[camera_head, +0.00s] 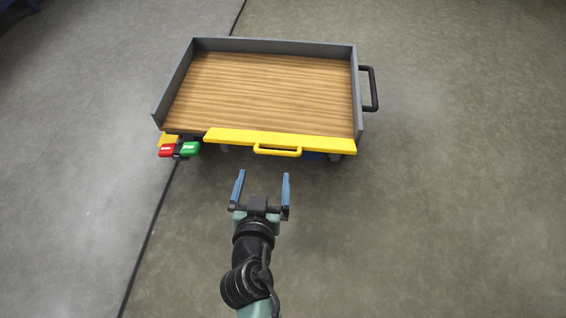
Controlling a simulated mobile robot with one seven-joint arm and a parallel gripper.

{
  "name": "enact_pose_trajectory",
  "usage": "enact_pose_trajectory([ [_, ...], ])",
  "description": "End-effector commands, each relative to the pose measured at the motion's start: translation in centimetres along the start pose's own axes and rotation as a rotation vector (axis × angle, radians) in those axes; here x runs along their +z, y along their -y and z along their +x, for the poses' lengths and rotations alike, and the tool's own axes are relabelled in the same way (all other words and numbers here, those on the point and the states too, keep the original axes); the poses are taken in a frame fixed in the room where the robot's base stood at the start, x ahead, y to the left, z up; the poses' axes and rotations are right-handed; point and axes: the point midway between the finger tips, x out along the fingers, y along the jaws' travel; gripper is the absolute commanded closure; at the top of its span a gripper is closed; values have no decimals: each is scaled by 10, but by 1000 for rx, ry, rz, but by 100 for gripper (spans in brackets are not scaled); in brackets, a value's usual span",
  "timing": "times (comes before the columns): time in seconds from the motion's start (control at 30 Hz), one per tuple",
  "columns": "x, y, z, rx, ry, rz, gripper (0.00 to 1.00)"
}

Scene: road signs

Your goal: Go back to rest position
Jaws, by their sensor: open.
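My gripper (262,188) is open and empty in the head view, its two blue fingers spread apart and pointing at the cart. It is over the floor, a little in front of the cart's near side and apart from it. The cart (270,85) has a bare wood-look bed with grey walls on the left, back and right. A yellow panel with a yellow handle (277,152) runs along its near edge.
A red button (166,150) and a green button (189,148) sit at the cart's near left corner. A black handle (373,88) sticks out on the right side. The concrete floor (460,210) is clear around the cart. A dark line crosses the floor at left.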

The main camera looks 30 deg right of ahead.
Motion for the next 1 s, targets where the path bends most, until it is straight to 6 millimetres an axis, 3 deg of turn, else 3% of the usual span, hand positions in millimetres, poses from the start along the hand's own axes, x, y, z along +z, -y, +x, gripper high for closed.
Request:
enact_pose_trajectory([
  [0.03,36,-7,6,13,21,-7,0],
  [0.1,57,-13,8,26,38,-13,0],
  [0.23,78,-19,9,40,58,-19,0],
  [0.43,83,-22,25,45,61,-20,0],
  [0.8,87,-24,91,44,61,-20,0],
  [1.0,87,-26,106,44,62,-20,0],
])
